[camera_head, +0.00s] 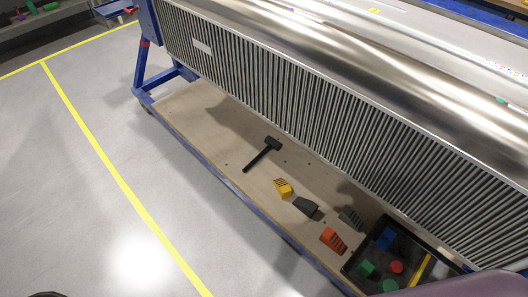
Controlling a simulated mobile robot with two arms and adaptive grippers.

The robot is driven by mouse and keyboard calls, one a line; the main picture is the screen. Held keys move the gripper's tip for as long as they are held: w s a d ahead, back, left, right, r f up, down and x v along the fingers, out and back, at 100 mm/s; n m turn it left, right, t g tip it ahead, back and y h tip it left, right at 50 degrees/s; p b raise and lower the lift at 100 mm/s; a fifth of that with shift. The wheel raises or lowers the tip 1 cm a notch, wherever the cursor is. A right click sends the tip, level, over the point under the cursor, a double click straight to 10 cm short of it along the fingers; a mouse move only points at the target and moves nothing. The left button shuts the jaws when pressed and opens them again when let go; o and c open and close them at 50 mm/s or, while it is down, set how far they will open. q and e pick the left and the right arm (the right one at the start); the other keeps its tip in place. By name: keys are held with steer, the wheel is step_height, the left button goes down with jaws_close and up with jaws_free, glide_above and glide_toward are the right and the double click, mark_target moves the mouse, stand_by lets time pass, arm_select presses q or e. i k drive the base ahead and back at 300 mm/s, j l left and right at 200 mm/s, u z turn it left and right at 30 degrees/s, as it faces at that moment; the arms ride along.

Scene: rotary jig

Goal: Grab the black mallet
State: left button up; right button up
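The black mallet (262,154) lies on the wooden lower shelf (205,125) of the blue-framed rotary jig. Its head is at the upper right, near the ribbed metal side, and its handle points down and left toward the shelf's front edge. It lies clear of the blocks to its right. Neither of my grippers shows in the head view. Only rounded parts that look like my own arms show at the bottom edge.
Right of the mallet lie a yellow block (283,188), dark grey blocks (306,207) and a red block (333,240). A black tray (365,250) holds coloured pieces. The ribbed drum (300,110) overhangs the shelf. The floor (70,180) in front is clear.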

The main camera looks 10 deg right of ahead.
mark_target(272, 142)
steer(key=z, duration=0.4)
steer(key=i+j+z, duration=0.15)
steer(key=j, duration=0.15)
steer(key=i+j+z, duration=0.15)
steer(key=j, duration=0.15)
steer(key=i+j+z, duration=0.15)
steer(key=j, duration=0.2)
steer(key=i+j+z, duration=0.2)
steer(key=j, duration=0.15)
steer(key=j+z, duration=0.15)
steer(key=j, duration=0.2)
